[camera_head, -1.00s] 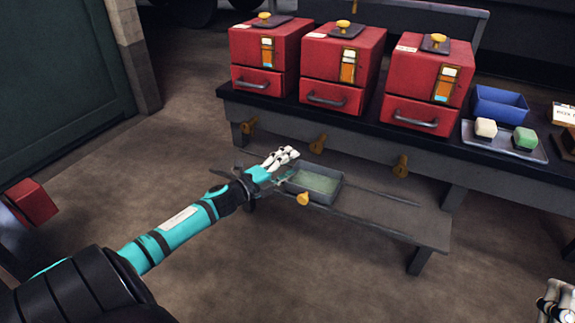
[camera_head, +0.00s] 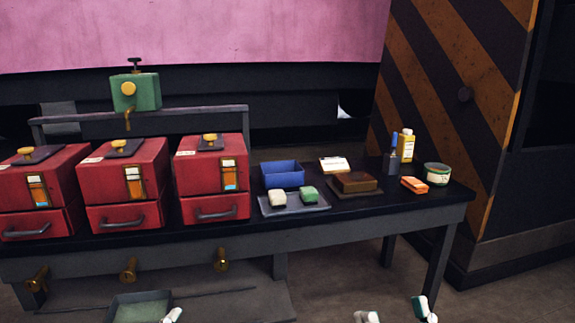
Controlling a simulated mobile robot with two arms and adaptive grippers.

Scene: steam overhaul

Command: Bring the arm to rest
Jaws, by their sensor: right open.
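My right gripper (camera_head: 396,312) shows at the bottom edge in the head view, right of centre. Its white fingertips are apart with nothing visible between them, so it is open. They are in front of the bench and below its top in the picture. A white tip of my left gripper (camera_head: 172,315) shows at the bottom edge, by the right side of a grey tray with a greenish inside (camera_head: 140,308). Whether it touches the tray I cannot tell. The rest of both arms is out of view.
The dark bench (camera_head: 330,222) carries three red boxes with drawers, a blue bin (camera_head: 282,174), a tray (camera_head: 293,208) with two blocks, a brown block, a bottle (camera_head: 405,147) and a tin (camera_head: 437,174). Brass taps stick out below its front edge. Floor (camera_head: 345,290) is clear at right.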

